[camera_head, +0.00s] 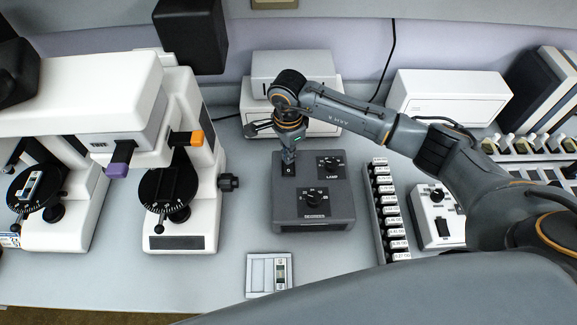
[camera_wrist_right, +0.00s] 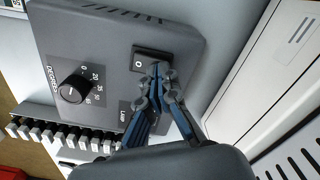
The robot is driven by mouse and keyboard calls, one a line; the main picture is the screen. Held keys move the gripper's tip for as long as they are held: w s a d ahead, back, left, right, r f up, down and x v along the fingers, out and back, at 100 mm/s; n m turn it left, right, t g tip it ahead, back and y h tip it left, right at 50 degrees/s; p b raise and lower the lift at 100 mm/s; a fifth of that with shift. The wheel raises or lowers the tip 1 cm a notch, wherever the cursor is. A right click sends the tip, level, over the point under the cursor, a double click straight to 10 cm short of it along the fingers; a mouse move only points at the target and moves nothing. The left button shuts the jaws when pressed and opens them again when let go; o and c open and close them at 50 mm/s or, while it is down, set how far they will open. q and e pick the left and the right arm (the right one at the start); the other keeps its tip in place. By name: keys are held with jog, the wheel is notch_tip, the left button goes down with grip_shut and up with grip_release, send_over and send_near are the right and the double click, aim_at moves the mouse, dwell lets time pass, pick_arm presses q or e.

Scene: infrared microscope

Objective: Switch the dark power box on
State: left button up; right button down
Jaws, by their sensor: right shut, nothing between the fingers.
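The dark power box (camera_head: 313,212) stands on the bench in the middle of the head view, with two round knobs and a black rocker switch on its top. In the right wrist view the box (camera_wrist_right: 110,50) fills the upper left, and its rocker switch (camera_wrist_right: 150,58) shows an "O" mark. My right gripper (camera_head: 288,165) points down at the switch, its fingers shut and empty. In the right wrist view the fingertips (camera_wrist_right: 158,68) are at the switch's edge; whether they touch it I cannot tell. My left gripper is not in view.
A white microscope (camera_head: 180,225) stands left of the box. A rack of labelled slots (camera_head: 388,210) and a white control box (camera_head: 436,215) stand to its right. A small tray (camera_head: 256,275) lies in front. White cases stand behind.

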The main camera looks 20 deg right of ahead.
jog(key=shift+f+b, duration=0.3)
jog(key=shift+f, duration=0.05)
jog(key=shift+r, duration=0.1)
jog(key=shift+r+p, duration=1.8)
jog(key=shift+r, duration=1.7)
jog(key=shift+f, duration=0.1)
